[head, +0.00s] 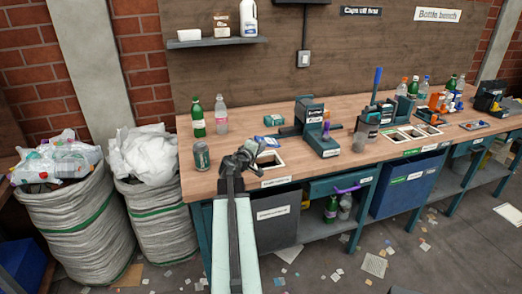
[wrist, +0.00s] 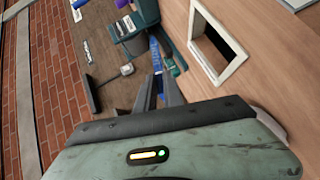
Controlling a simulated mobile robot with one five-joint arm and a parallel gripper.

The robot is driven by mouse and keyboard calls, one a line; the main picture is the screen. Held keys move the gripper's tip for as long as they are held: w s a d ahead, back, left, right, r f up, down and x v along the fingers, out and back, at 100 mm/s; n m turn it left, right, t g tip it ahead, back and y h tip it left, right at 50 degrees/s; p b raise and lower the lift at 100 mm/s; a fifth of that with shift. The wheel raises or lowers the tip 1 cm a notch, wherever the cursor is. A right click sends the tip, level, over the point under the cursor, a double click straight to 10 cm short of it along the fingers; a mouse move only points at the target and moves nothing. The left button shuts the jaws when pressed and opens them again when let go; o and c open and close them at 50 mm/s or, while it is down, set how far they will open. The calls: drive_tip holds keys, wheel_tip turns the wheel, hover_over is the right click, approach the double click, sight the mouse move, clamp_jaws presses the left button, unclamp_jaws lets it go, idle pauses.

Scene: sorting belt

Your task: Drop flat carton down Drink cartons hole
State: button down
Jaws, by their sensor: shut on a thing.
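My gripper (head: 250,150) is over the front left of the bench, beside a white-framed square hole (head: 281,161) with a small label (head: 276,182) on the bench edge below it. The label is too small to read surely. In the wrist view my gripper (wrist: 158,78) is shut on a narrow blue and white piece, the flat carton (wrist: 156,52), seen nearly edge-on. A blue and white patch (head: 268,140) shows just past the gripper in the head view. The hole (wrist: 217,47) lies right of the fingers in the wrist view, and the carton is outside it.
A grey can (head: 202,157) stands close left of my gripper. A green bottle (head: 198,120) and a clear bottle (head: 221,116) stand behind it. A teal machine (head: 309,115) stands right of the hole. Two full sacks (head: 75,215) stand left of the bench.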

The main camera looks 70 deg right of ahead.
wheel_tip(320, 180, down, 6)
drive_tip(key=b, duration=0.5)
drive_tip(key=shift+f, duration=0.15)
drive_tip(key=c, duration=1.4)
unclamp_jaws()
